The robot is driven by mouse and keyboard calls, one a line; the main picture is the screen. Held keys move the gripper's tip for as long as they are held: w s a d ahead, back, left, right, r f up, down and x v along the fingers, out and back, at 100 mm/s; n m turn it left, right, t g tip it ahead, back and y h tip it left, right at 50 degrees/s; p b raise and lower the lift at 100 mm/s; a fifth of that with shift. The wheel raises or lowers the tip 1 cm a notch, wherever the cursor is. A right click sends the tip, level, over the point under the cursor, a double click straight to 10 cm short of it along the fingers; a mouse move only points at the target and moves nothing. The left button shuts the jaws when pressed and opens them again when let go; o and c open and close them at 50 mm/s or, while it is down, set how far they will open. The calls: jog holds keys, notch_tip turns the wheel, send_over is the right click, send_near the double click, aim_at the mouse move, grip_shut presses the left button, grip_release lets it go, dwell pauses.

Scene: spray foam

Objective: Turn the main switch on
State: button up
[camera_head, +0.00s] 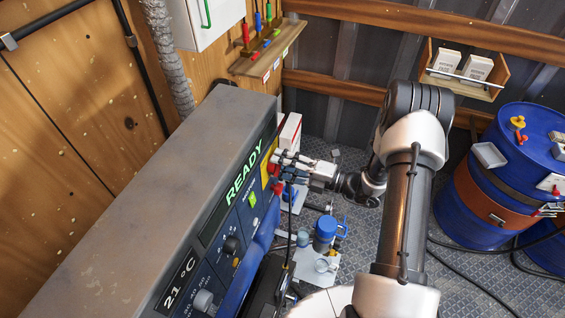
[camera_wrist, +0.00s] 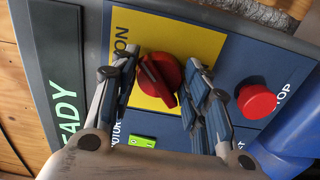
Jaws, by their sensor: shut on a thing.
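The main switch (camera_wrist: 160,80) is a red rotary knob with a dark bar across it, on a yellow plate (camera_wrist: 195,42) marked "ON" in the wrist view. My gripper (camera_wrist: 167,88) is shut on this knob, one finger on each side of it. In the head view, my gripper (camera_head: 283,165) reaches the right end of the machine's front panel, and its fingers hide most of the knob. The display (camera_head: 243,173) reads "READY" in green. A green lit indicator (camera_wrist: 142,141) shows below the yellow plate in the wrist view.
A red stop button (camera_wrist: 256,100) sits close beside my finger in the wrist view. Blue drums (camera_head: 490,190) stand at the right. A blue-lidded container (camera_head: 325,232) stands below my gripper. A wooden shelf (camera_head: 268,50) with coloured tools hangs behind the machine.

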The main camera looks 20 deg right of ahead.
jog(key=shift+f, duration=0.15)
jog(key=o, duration=1)
jog(key=v, duration=1.2)
jog(key=shift+a, duration=0.1)
